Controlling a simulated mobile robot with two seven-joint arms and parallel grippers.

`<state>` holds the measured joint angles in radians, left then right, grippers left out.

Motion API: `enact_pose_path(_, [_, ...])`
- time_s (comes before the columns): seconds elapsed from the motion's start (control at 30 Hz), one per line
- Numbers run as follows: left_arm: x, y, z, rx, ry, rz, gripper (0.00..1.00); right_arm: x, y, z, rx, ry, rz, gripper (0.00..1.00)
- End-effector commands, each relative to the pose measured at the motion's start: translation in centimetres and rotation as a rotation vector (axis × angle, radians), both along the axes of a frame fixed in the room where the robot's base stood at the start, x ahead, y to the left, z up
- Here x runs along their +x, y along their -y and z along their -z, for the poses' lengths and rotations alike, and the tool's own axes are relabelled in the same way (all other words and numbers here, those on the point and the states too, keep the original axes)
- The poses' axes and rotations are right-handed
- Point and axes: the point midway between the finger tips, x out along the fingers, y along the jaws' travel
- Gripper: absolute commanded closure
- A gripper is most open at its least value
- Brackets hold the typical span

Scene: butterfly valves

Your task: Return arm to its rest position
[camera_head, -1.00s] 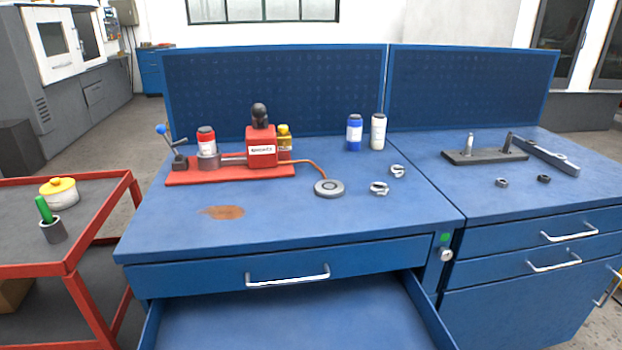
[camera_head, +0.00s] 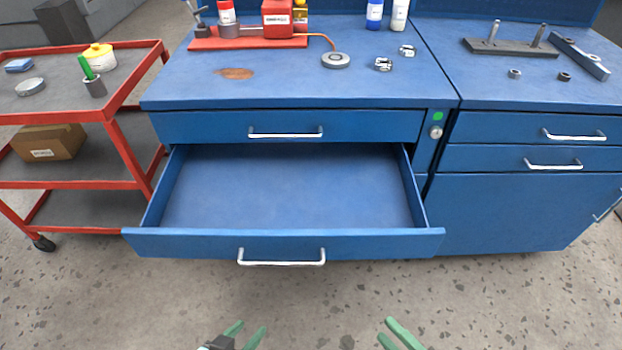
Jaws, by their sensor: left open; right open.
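My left gripper (camera_head: 244,335) shows at the bottom edge of the head view, with its green fingers apart and nothing between them. My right gripper (camera_head: 398,336) is also at the bottom edge, further right, with its green fingers apart and empty. Both are in front of the workbench over the speckled floor, clear of the open drawer (camera_head: 284,244). The drawer is pulled out and empty. The arms behind the grippers are mostly out of view.
The blue workbench (camera_head: 300,87) carries a red fixture (camera_head: 250,43), a round grey disc (camera_head: 336,60) and small metal parts. A red cart (camera_head: 133,87) stands at the left. A closed cabinet (camera_head: 510,210) is at the right. The floor (camera_head: 320,295) in front is free.

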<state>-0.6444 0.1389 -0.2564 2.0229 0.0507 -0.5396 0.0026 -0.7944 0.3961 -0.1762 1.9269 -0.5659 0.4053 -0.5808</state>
Motion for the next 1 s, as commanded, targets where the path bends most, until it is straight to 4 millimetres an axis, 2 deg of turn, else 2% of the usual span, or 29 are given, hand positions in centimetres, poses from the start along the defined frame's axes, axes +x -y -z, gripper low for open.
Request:
enact_pose_path(0.03, [0.0,0.0,0.0,0.0,0.001,0.0,0.5,1.4,0.5,0.2,0.073,-0.072,0.096,0.55])
enact_pose_path(0.1, [0.2,-0.1,-0.1,0.003,0.004,-0.001,0.5,2.9,1.3,1.0,0.191,-0.196,0.232,0.55])
enact_pose_path(0.23, [0.6,-0.5,-0.2,0.01,0.012,-0.003,0.5,4.5,1.8,2.8,0.425,-0.441,0.459,0.55])
enact_pose_path(0.37, [0.6,-0.5,-0.2,0.009,0.012,-0.002,0.5,4.6,1.0,4.7,0.645,-0.682,0.633,0.55])
enact_pose_path(0.53, [0.6,-0.5,-0.2,0.009,0.013,-0.002,0.5,3.7,-1.8,6.3,0.884,-0.985,0.792,0.55])
enact_pose_path(0.6, [0.6,-0.5,-2.7,0.01,0.01,-0.003,0.5,3.3,-1.3,4.2,0.888,-0.994,0.809,0.55])
enact_pose_path(0.8, [0.8,-1.4,-7.5,0.016,0.042,-0.024,0.5,2.8,-0.1,0.5,0.887,-0.973,0.833,0.55])
enact_pose_path(1.0, [-0.6,-3.1,-9.8,0.039,0.017,-0.054,0.5,2.1,1.2,-2.8,0.888,-0.955,0.858,0.55])
